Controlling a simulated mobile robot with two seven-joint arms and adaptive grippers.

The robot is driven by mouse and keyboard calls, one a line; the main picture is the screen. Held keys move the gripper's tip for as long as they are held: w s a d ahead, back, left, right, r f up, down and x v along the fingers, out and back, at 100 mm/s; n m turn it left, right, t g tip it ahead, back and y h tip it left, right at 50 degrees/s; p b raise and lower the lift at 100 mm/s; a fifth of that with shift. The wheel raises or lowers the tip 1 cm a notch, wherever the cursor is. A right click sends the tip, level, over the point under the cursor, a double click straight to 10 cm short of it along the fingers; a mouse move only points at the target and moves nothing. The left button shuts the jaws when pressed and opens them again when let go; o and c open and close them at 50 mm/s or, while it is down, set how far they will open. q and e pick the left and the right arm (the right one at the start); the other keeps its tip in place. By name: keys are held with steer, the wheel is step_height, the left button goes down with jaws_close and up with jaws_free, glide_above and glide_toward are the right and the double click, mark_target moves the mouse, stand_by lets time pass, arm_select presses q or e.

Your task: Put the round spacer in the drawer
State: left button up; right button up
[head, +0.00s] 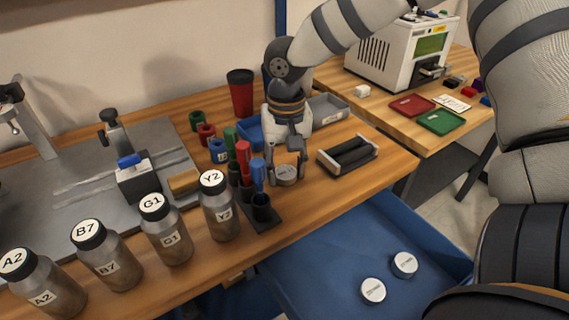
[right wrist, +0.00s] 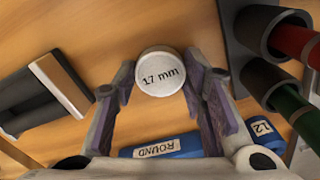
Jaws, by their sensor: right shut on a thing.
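My right gripper (head: 286,160) is shut on a round spacer (head: 286,175), a small pale grey disc. In the right wrist view the spacer (right wrist: 161,73) sits between the fingertips, and its top reads "1.7 mm". It is low over the wooden bench, beside the pen holder; I cannot tell whether it touches the wood. The blue drawer (head: 325,262) stands open below the bench's front edge. Two round white-topped spacers lie in it, one nearer (head: 373,291) and one farther right (head: 404,265). My left gripper is not in view.
A pen holder (head: 262,219) with coloured markers stands just left of my gripper. A black-and-silver tray (head: 348,155) lies to its right. Labelled bottles (head: 219,212) line the front edge. The drawer's middle is clear.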

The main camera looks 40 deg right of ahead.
steer(key=shift+f, duration=0.15)
steer(key=o, duration=1.2)
